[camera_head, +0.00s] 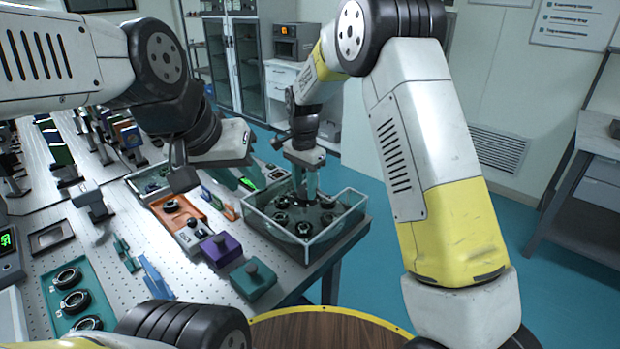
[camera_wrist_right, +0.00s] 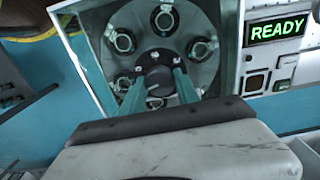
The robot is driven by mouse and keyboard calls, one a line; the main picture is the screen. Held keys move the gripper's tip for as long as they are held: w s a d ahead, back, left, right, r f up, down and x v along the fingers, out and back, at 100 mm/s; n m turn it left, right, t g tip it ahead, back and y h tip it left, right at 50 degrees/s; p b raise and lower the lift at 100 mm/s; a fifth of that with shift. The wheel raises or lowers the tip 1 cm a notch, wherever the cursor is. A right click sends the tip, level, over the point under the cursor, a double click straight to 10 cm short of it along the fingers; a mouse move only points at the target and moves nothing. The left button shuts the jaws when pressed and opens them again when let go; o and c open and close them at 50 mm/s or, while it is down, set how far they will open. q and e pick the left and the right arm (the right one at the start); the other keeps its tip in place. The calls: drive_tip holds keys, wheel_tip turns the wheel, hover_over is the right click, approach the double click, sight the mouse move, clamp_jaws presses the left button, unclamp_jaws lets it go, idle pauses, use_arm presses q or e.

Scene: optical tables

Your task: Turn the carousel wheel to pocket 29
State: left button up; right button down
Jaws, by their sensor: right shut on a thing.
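The carousel wheel (camera_head: 300,224) is a dark disc with several round ringed pockets, inside a clear-walled box at the table's right corner. The right wrist view shows the wheel (camera_wrist_right: 183,77) from above, with a dark hub knob (camera_wrist_right: 157,72) at its middle. My right gripper (camera_head: 308,198) reaches down into the box. Its two teal fingers (camera_wrist_right: 160,86) are shut on the hub knob, one on each side. Pocket numbers are too small to read. My left gripper (camera_head: 246,182) hangs over the table left of the box; its finger gap is unclear.
A lit green READY display (camera_wrist_right: 277,31) is beside the box. The clear box wall (camera_head: 262,229) surrounds the wheel. An orange tray (camera_head: 160,211), a purple block (camera_head: 220,248) and a teal block (camera_head: 252,280) stand nearby. A teal tray (camera_head: 58,282) holds rings.

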drive_tip(key=shift+m, duration=4.2)
drive_tip(key=c, duration=0.9)
unclamp_jaws()
